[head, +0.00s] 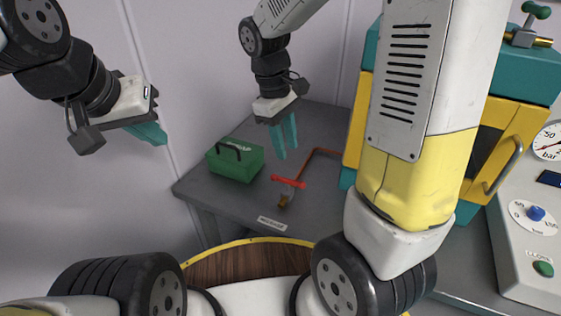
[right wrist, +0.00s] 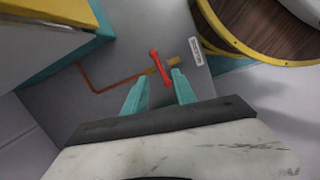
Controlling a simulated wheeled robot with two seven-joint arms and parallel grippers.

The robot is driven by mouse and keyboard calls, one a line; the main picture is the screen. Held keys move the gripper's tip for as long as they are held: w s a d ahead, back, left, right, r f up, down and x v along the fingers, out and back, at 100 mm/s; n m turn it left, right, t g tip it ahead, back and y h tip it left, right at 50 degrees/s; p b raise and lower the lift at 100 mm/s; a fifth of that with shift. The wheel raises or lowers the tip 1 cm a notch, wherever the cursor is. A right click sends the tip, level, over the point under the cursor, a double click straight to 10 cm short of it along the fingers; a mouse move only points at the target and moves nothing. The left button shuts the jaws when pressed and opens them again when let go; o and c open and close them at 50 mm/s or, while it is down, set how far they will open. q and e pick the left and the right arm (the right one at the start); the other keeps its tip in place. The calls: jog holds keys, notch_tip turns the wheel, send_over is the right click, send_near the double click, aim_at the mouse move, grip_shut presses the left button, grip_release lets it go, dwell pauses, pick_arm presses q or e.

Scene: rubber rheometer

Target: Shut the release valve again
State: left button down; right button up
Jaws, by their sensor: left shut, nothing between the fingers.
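The release valve has a red bar handle (head: 288,182) on a brass body (head: 284,200), low on the grey table. In the right wrist view the red handle (right wrist: 154,57) lies across the brass pipe. My right gripper (head: 285,150) points down above and behind the valve, with its teal fingers apart and nothing between them. In the right wrist view the handle's near end shows between the fingertips (right wrist: 157,78), but the gripper appears clear of it. My left gripper (head: 160,138) is shut and empty in the air at the left, well away from the valve.
A green toolbox (head: 235,165) stands left of the valve. A copper pipe (head: 312,158) runs back from it toward the teal and yellow machine (head: 500,120). A label plate (head: 271,222) lies at the table's front edge. A control panel (head: 535,250) is at the right.

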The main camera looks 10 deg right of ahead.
aim_at(287, 179)
jog(key=f+n, duration=0.1)
jog(key=w+a+f+g+h, duration=0.1)
jog(key=f, duration=0.1)
jog(key=w+f+n+h, duration=0.1)
jog(key=f, duration=0.1)
jog(key=shift+a+f+n, duration=0.2)
jog(key=shift+a+n, duration=0.1)
jog(key=shift+a, duration=0.05)
jog(key=shift+x, duration=3.95)
jog(key=shift+s, duration=0.15)
jog(key=shift+g, duration=0.3)
grip_shut()
